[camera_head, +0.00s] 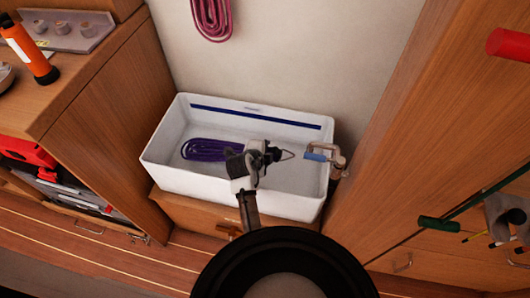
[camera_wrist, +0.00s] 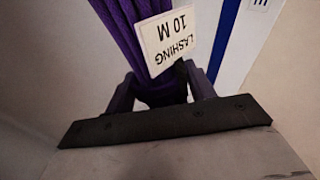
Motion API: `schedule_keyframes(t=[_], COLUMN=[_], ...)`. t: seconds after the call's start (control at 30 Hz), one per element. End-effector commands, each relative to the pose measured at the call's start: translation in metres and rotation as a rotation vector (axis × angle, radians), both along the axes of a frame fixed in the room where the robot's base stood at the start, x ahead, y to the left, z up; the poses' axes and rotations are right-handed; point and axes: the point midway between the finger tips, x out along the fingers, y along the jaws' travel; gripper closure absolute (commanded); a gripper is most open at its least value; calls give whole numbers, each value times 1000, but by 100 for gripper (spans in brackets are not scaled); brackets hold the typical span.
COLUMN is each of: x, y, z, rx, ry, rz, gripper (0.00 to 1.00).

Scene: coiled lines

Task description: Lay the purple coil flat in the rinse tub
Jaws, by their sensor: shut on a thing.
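The purple coil (camera_head: 203,150) shows inside the white rinse tub (camera_head: 172,178), stretched out in its left and middle part. Its right end passes behind my gripper (camera_head: 264,154). In the wrist view my gripper (camera_wrist: 158,90) is shut on a bundle of the purple coil (camera_wrist: 112,22), with strands running up out of the jaws. A white tag (camera_wrist: 168,38) reading "LASHING 10 M" hangs on the coil by the jaws. I cannot tell whether the coil touches the tub floor all along.
A metal tap-like fitting with a blue part (camera_head: 316,156) sits at the tub's right rim. A pink coil (camera_head: 212,15) hangs on the wall above. Wooden cabinets stand close on both sides. The tub's right floor looks clear.

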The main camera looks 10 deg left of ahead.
Motion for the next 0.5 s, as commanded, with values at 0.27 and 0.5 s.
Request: schedule_keyframes(t=[0.27, 0.5], x=[1, 1], y=[0, 0], z=[-4, -4], rx=[2, 2], ry=[-4, -3], rz=[0, 0], gripper=[100, 38])
